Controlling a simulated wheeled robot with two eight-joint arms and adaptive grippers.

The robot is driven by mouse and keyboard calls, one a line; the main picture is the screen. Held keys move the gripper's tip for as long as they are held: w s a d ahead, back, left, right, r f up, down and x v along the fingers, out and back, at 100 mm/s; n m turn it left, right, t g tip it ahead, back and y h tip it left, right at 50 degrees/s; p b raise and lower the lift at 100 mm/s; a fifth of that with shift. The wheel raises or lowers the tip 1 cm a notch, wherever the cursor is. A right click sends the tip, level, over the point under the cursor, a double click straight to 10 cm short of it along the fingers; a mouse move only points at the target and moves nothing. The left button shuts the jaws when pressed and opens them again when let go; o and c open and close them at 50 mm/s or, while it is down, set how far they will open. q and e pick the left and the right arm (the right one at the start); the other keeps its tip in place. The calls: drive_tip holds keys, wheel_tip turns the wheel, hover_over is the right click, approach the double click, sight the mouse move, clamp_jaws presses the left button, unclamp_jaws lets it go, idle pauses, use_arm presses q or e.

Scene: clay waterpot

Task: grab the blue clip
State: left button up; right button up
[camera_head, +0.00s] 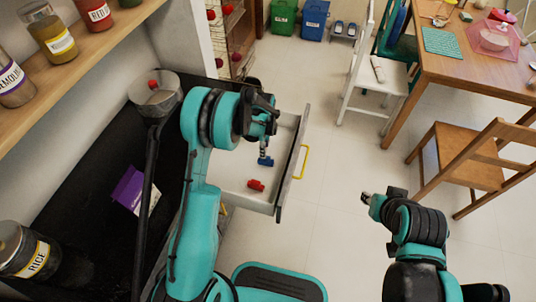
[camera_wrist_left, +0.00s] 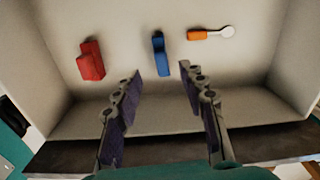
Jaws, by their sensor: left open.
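The blue clip (camera_head: 266,161) lies in the open white drawer (camera_head: 236,178). In the left wrist view the blue clip (camera_wrist_left: 160,54) lies on the drawer floor, beyond the fingertips and roughly centred between them. My left gripper (camera_head: 265,148) reaches over the drawer from the left, close to the clip in the head view. Its two fingers (camera_wrist_left: 160,88) are spread with nothing between them. My right gripper (camera_head: 378,199) is at the lower right, away from the drawer. Its fingers are too small to read.
A red clip (camera_head: 256,186) lies in the drawer, left of the blue one in the wrist view. An orange-handled item (camera_wrist_left: 207,34) lies to the right there. Drawer walls surround them; the yellow-handled front (camera_head: 292,170) is on the right.

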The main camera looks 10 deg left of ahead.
sight(266, 159)
use_arm(q)
wheel_tip(266, 159, down, 3)
drive_tip(key=shift+d+r+b, duration=0.1)
drive_tip(key=shift+d+b, duration=0.05)
drive_tip(key=shift+b, duration=0.35)
wheel_tip(266, 159, down, 6)
drive_tip(key=b, duration=0.3)
drive_tip(key=shift+w+d+r, duration=0.1)
drive_tip(key=shift+w+r, duration=0.05)
drive_tip(key=shift+r, duration=0.15)
drive_tip(key=c, duration=0.9)
